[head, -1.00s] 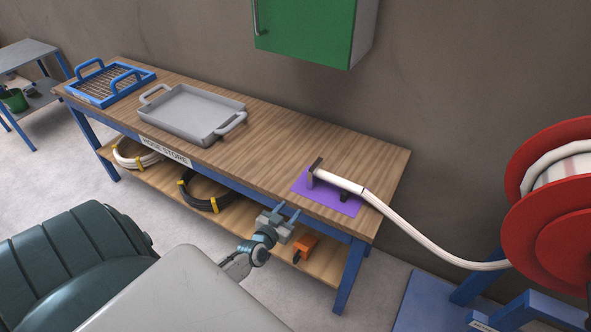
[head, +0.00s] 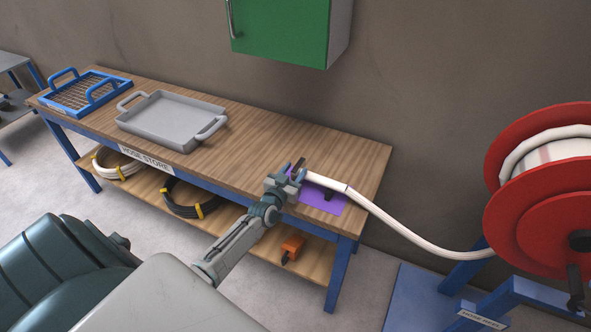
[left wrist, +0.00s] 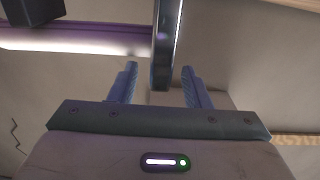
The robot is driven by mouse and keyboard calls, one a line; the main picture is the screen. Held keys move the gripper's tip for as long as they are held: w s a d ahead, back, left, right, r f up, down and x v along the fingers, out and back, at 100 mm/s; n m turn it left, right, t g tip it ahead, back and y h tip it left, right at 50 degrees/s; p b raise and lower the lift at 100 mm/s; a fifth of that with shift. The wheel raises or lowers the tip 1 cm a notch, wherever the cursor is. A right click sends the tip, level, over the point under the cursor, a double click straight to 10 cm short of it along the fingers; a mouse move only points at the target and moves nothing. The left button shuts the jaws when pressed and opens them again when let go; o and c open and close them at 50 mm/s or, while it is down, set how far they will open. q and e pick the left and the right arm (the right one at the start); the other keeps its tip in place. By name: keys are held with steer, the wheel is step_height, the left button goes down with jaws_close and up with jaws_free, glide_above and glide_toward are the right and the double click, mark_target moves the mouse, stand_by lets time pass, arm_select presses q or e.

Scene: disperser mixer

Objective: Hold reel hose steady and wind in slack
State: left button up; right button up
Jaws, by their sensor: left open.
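The white hose (head: 385,217) runs from a purple mat (head: 325,203) on the bench, sags past the bench's right end and rises to the red reel (head: 535,190). A black crank handle (head: 575,285) sits on the reel's face. My left gripper (head: 296,172) is open at the hose's free end, close to the upright dark end piece; in the head view it partly covers the mat. In the left wrist view, a dark bar (left wrist: 165,50) stands between the two spread fingers of my left gripper (left wrist: 161,82), with gaps on both sides. My right gripper is out of view.
The wooden bench (head: 250,130) carries a grey tray (head: 170,120) and a blue rack (head: 85,92). Coiled hoses and an orange item (head: 292,247) lie on its lower shelf. A green cabinet (head: 280,30) hangs above. The bench top between tray and mat is clear.

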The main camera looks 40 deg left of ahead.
arm_select(q)
steer(key=shift+w, duration=0.6)
steer(key=shift+c, duration=0.4)
jaws_close()
